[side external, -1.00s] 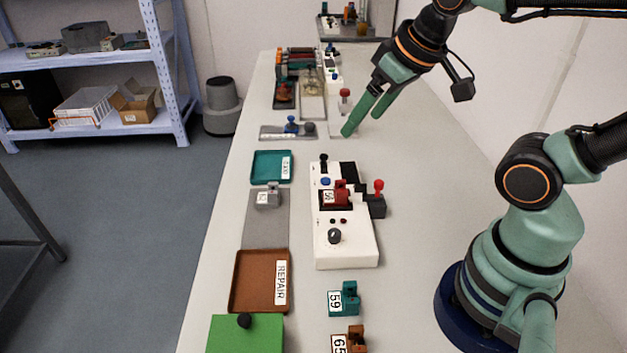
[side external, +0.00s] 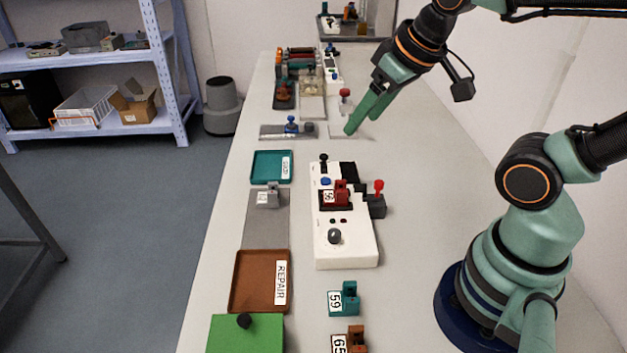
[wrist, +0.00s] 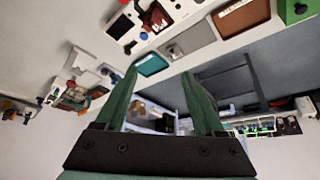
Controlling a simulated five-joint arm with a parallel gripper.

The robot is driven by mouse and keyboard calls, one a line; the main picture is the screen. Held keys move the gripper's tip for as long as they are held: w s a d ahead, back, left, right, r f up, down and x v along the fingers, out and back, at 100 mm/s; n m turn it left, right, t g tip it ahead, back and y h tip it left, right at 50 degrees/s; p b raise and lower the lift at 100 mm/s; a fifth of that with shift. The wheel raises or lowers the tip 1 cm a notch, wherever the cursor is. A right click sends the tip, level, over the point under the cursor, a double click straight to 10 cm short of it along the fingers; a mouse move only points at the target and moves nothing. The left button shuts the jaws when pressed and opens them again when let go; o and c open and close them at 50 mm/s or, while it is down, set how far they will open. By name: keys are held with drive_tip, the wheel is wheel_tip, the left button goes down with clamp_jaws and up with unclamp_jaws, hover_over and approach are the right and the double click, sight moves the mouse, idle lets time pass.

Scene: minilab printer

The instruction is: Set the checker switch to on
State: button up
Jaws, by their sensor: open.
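The white checker box (side external: 345,247) stands on the bench in the middle of the side view. It bears a black knob (side external: 334,236), a blue button (side external: 326,181), a small black upright part (side external: 323,158) at its far end and a dark red block marked 56 (side external: 341,194). I cannot tell which part is the switch or how it is set. A red-topped lever (side external: 379,187) stands at its right side. My gripper (side external: 361,125) is open and empty, above the bench beyond the checker and apart from it. Its fingers also show in the wrist view (wrist: 160,74).
A teal tray (side external: 257,168), a brown REPAIR tray (side external: 240,282) and a green box (side external: 262,335) line the left edge. A red-knobbed device (side external: 345,97) stands near my fingers. Bench to the right is clear.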

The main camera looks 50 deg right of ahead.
drive_tip(key=shift+w+d+r, duration=0.1)
drive_tip(key=shift+w, duration=0.1)
drive_tip(key=shift+c, duration=0.2)
drive_tip(key=g, duration=0.6)
hover_over(324, 155)
wheel_tip(324, 155, down, 8)
wheel_tip(324, 155, down, 11)
drive_tip(key=shift+f, duration=0.2)
clamp_jaws()
drive_tip(key=shift+r, duration=0.1)
idle(0.7)
